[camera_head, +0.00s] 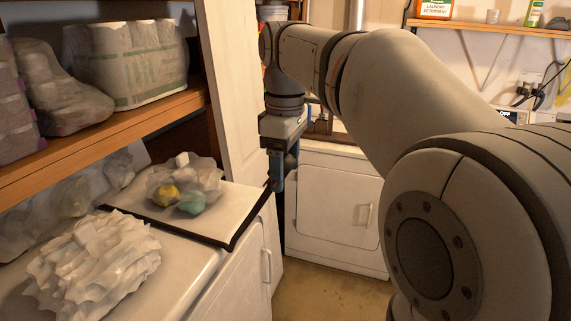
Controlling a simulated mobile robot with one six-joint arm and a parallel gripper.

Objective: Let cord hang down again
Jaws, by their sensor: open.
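My gripper (276,182) points down in the middle of the view, at the right end of the white counter. It is open, and its jaws are seen nearly edge-on. I cannot make out anything between them. A thin black line (233,245) runs along the edge of a white board on the counter and up toward my gripper. I cannot tell whether it is a cord or the board's dark edging. A black cord (541,92) loops from a wall outlet at the upper right, far from my gripper. Its lower part is hidden behind my arm.
A clear bag with yellow and green items (186,184) lies on the board (215,224). A crumpled white heap (95,262) lies at the front left. A wooden shelf (120,125) holds wrapped rolls. A white appliance (335,208) stands behind my gripper, with some open floor before it.

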